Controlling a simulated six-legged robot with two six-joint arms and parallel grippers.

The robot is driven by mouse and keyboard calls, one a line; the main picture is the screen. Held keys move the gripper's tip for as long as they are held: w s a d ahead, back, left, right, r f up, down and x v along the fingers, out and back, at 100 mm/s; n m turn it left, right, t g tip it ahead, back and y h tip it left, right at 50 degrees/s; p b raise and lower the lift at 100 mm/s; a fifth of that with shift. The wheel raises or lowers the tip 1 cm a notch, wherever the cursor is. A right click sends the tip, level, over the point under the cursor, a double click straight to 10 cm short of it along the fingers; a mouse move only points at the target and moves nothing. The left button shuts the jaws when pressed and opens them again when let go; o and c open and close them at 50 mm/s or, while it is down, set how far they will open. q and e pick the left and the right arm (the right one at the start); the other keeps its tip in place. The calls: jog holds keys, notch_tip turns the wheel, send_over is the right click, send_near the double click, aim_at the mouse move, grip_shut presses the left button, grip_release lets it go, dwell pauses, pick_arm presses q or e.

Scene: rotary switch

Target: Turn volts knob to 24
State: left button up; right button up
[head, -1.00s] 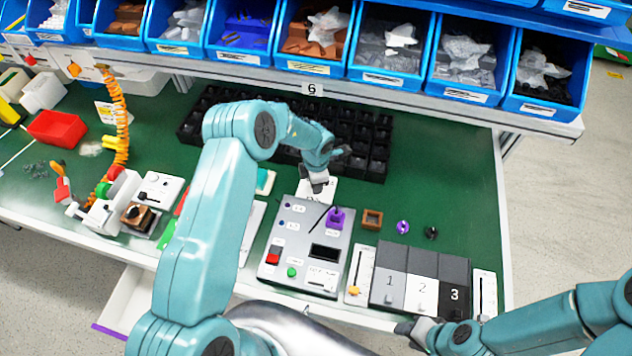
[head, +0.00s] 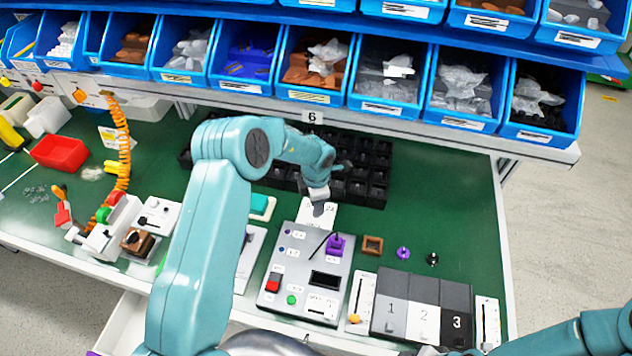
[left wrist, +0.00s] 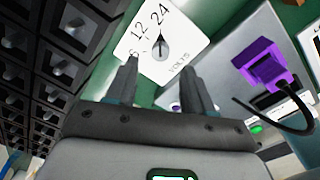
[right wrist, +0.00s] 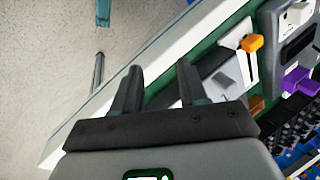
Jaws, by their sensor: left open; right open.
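The volts dial is a white plate (head: 322,214) marked 6, 12, 24 and VOLTS, behind the grey control box. In the left wrist view, its small grey knob (left wrist: 160,46) has a dark pointer aimed between 12 and 24; the exact setting is hard to tell. My left gripper (left wrist: 160,66) is open, its fingertips on either side of the knob's lower part in that view. Contact cannot be told. In the head view the left gripper (head: 318,200) hides part of the plate. My right gripper (right wrist: 158,70) is open and empty near the table's front edge.
The grey control box (head: 308,270) carries a purple connector (head: 335,244), a red switch and a green button. Black tray compartments (head: 365,170) stand behind the dial. Numbered blocks (head: 421,305) and sliders sit to the right.

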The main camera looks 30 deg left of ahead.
pick_arm(q)
notch_tip(320, 180, up, 12)
jog(key=shift+s+d+f, duration=0.15)
jog(key=shift+s+d, duration=0.05)
dwell(0.5)
